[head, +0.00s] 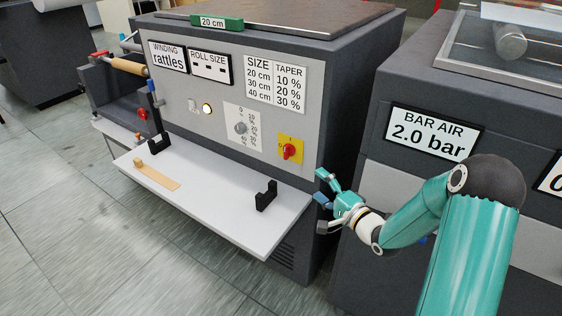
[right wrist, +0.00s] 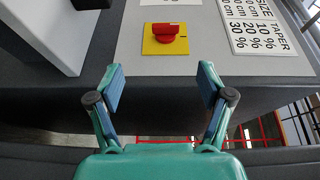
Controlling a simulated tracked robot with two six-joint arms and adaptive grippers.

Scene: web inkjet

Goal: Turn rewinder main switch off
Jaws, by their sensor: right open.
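The main switch looks to be the red rotary knob (head: 289,151) on a yellow plate (head: 284,141), at the lower right of the grey control panel. In the right wrist view the red knob (right wrist: 166,33) sits on its yellow plate (right wrist: 148,46) at top centre, its grip lying across the picture, with a small dark mark to its right. My right gripper (head: 321,186) is open and empty, to the right of and below the knob, apart from it. Its two blue-padded fingers (right wrist: 162,80) are spread below the knob in the wrist view. My left gripper is not in view.
A white shelf (head: 215,205) juts out below the panel, with black brackets (head: 266,196) on it. The panel also has a grey dial (head: 240,128) and a lit button (head: 207,109). A dark cabinet with a "2.0 bar" display (head: 432,132) stands right of the gripper.

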